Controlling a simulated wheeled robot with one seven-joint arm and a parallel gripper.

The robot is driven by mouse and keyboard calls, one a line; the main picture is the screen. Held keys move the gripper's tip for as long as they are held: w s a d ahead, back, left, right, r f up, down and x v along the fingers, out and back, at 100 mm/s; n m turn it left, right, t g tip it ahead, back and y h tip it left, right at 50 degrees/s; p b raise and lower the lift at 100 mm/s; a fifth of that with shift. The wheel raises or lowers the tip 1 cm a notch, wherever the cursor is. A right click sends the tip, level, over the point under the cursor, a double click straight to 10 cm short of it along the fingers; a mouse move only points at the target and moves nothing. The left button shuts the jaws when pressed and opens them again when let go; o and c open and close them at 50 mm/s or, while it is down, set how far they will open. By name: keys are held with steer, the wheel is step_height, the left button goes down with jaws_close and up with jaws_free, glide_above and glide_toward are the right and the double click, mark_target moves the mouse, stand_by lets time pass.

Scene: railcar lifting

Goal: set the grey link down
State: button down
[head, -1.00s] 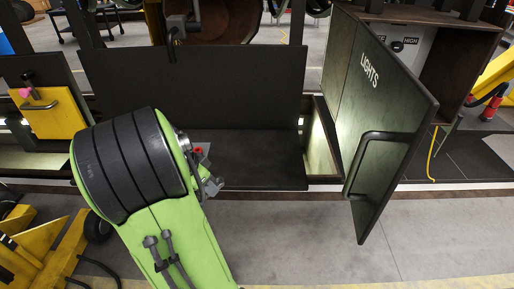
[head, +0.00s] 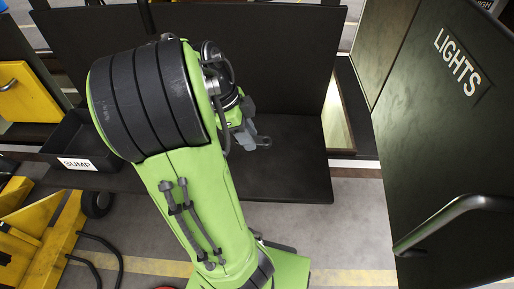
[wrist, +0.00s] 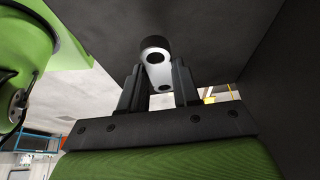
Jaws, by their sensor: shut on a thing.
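The grey link (wrist: 158,68) is between the two dark fingers of my gripper (wrist: 158,88) in the wrist view. It looks pale there, with a round hole at its near end and a dark round part at its far end. In the head view a small grey eye of the link (head: 264,142) sticks out to the right of my gripper (head: 246,138), over the dark shelf (head: 295,175). I cannot tell whether the link touches the shelf.
An upright dark panel (head: 270,50) stands behind the shelf. The open LIGHTS door (head: 430,130) with its bar handle stands at the right. A black SUMP tray (head: 76,162) is to the left of my arm. The shelf's right part is clear.

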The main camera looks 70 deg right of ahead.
mark_target(248, 157)
step_height(248, 157, down, 6)
steer(key=shift+d+r+b, duration=0.15)
steer(key=shift+r+b, duration=0.1)
steer(key=shift+b, duration=0.65)
steer(key=shift+f, duration=0.1)
steer(key=c, duration=0.8)
jaws_free()
steer(key=shift+f, duration=0.1)
